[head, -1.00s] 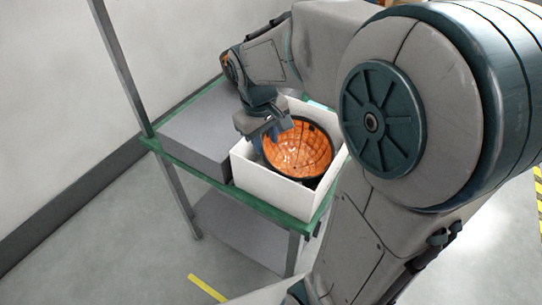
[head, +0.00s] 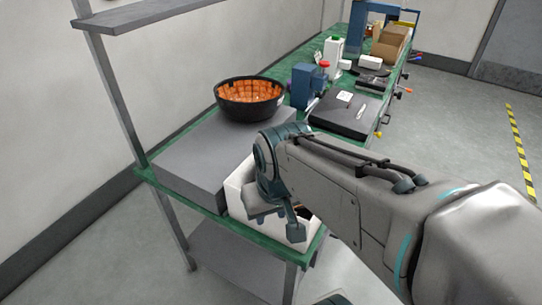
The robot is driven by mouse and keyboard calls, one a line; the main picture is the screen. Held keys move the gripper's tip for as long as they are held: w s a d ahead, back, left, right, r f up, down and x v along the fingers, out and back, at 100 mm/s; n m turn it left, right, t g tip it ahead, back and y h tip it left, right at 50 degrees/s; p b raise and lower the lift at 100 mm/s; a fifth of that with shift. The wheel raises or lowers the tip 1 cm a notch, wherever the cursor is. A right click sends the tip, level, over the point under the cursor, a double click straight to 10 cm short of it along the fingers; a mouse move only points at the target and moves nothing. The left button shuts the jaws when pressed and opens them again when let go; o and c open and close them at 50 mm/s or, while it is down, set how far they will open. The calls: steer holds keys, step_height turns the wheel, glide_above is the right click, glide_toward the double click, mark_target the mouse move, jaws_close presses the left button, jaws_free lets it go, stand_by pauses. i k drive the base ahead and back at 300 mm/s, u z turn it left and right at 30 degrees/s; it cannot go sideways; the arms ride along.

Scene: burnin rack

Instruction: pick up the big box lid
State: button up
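I cannot pick out a big box lid with certainty. A white open box (head: 236,190) stands at the near end of the green bench, largely hidden behind my arm. Only parts of its walls and a dark patch inside it show. A flat grey block (head: 185,150) lies to its left. My gripper (head: 278,220) is over the near side of the white box. Its fingers point down, and I cannot tell whether it is open or shut, or whether it touches the box.
A black bowl of orange pieces (head: 250,98) stands at the far end of the grey block. Beyond are a blue device (head: 303,85), a black flat case (head: 346,112), a white bottle (head: 333,52) and brown boxes (head: 391,45). A grey shelf (head: 150,14) is above left.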

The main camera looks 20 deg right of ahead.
mark_target(351, 113)
steer(key=z, duration=0.6)
steer(key=k, duration=0.5)
steer(key=z, duration=1.35)
steer(key=i, duration=2.95)
